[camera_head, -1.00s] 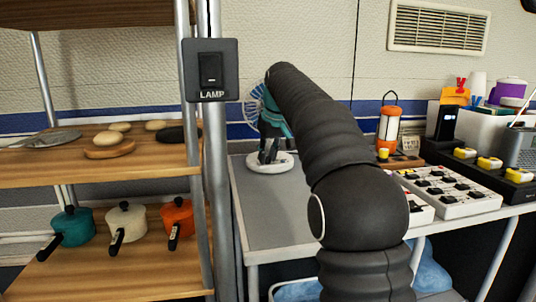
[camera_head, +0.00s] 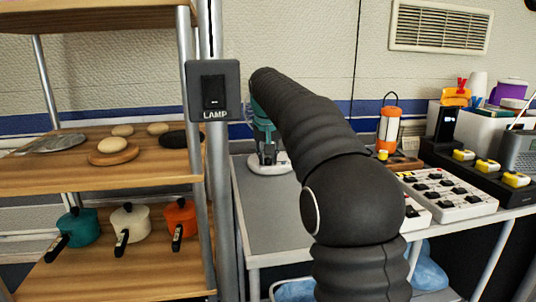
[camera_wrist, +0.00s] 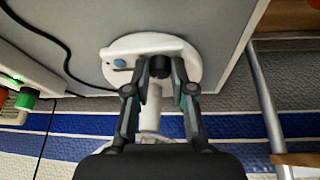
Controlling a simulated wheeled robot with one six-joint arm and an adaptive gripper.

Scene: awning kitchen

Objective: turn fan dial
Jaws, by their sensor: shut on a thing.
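The fan's round white base (camera_head: 268,168) stands on the grey table, left of its middle in the head view. My arm covers most of the fan above it. In the wrist view the white base (camera_wrist: 126,46) has a small blue button (camera_wrist: 119,62) on its left part and a white post. The dark fan dial (camera_wrist: 155,72) sits on the base, partly hidden by the fingers. My gripper (camera_wrist: 158,62) points at the base, with its fingers closed on both sides of the dial. How far the dial is turned cannot be told.
A lamp switch panel (camera_head: 214,90) is on the metal pole left of my arm. A shelf (camera_head: 100,178) with pots is further left. An orange lantern (camera_head: 389,128) and a white switch box (camera_head: 450,193) stand right. A dark cable (camera_wrist: 62,60) runs beside the base.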

